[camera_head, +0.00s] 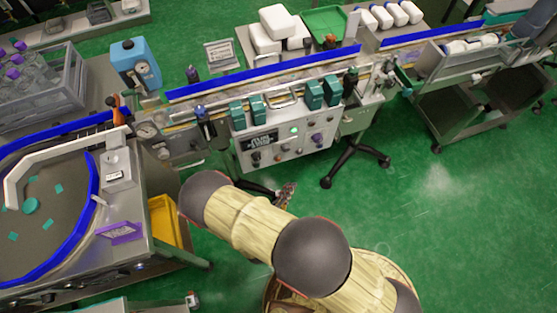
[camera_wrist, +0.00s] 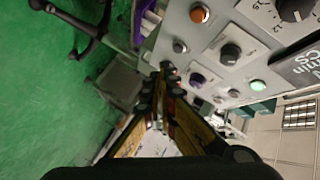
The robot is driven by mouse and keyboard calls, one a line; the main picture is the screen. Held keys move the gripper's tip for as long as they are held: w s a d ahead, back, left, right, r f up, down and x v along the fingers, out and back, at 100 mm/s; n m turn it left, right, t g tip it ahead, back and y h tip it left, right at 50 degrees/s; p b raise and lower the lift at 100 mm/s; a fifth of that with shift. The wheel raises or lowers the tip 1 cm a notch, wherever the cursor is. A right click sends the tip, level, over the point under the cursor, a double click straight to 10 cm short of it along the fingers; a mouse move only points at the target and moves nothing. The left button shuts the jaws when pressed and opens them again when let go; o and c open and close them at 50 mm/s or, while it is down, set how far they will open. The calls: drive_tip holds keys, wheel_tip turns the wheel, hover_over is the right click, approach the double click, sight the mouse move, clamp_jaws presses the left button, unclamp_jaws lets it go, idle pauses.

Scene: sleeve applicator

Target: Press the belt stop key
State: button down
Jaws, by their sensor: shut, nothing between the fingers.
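The grey control panel (camera_head: 284,148) sits on the front of the conveyor machine, with a black display, a green lit button (camera_head: 294,130) and several knobs and buttons. I cannot tell which is the belt stop key. My gripper (camera_wrist: 166,68) is shut and empty, its tips close to the panel's edge; contact is unclear. In the head view it is partly hidden by my arm.
A conveyor with blue rails (camera_head: 265,72) runs behind the panel. Teal boxes (camera_head: 314,95) stand above the panel. A round feeder table (camera_head: 60,205) and yellow bin (camera_head: 170,222) are at left. A black caster base (camera_head: 352,160) is below right.

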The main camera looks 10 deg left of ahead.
sight(278, 160)
drive_tip(key=shift+w, duration=0.1)
drive_tip(key=w+a+b, duration=0.1)
drive_tip(key=w+a, duration=0.3)
drive_tip(key=w, duration=0.3)
drive_tip(key=shift+w+a+b, duration=0.15)
drive_tip(key=shift+a+b, duration=0.15)
drive_tip(key=shift+w, duration=0.1)
idle(1.5)
drive_tip(key=shift+w+a, duration=0.2)
drive_tip(key=shift+w, duration=0.05)
drive_tip(key=shift+w+a, duration=0.2)
drive_tip(key=shift+w, duration=0.15)
idle(0.8)
drive_tip(key=shift+s, duration=0.1)
drive_tip(key=shift+s+d, duration=0.4)
drive_tip(key=shift+s, duration=0.2)
